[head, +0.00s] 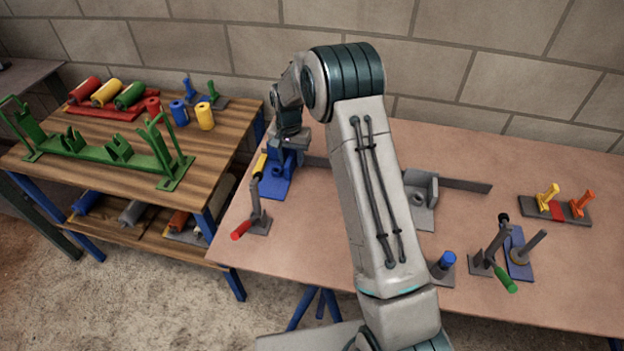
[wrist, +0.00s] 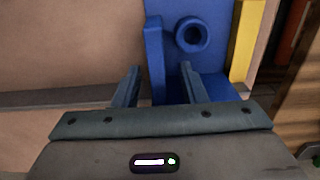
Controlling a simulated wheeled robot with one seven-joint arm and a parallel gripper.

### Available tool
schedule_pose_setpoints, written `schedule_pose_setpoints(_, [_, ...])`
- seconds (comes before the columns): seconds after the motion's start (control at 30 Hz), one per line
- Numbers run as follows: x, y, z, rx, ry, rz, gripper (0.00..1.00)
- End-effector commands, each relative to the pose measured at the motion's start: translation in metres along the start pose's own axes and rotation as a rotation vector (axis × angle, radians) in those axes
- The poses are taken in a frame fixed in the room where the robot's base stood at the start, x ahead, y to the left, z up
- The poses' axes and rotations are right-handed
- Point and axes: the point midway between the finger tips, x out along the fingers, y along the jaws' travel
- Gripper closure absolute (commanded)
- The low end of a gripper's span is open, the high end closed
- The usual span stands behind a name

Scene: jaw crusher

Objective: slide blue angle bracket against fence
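The blue angle bracket (head: 274,187) lies at the left end of the worktable, partly hidden by my gripper (head: 288,142). In the wrist view, the bracket's upright plate (wrist: 155,62) stands between my two fingers (wrist: 158,84). The fingers are apart, with a visible gap to the right of the plate; whether the left finger touches it I cannot tell. A round blue boss (wrist: 193,35) shows on the bracket. The fence, a long dark grey bar (head: 462,185), runs along the table behind my arm. It also shows in the wrist view (wrist: 50,98); contact with the bracket is unclear.
A toggle clamp with a red handle (head: 243,229) stands just in front of the bracket, and a yellow bar (wrist: 243,42) is beside it. A grey angle piece (head: 422,203) stands at the fence. A green-handled clamp (head: 505,278) and a blue-topped peg (head: 446,261) are right.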

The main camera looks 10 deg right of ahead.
Motion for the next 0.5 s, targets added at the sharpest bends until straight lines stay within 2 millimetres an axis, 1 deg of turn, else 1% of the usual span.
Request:
schedule_pose_setpoints(0.17, [-0.010,0.000,-0.001,0.001,0.001,-0.001,0.62])
schedule_pose_setpoints(0.5, [-0.038,0.000,0.000,0.001,0.001,0.000,0.62])
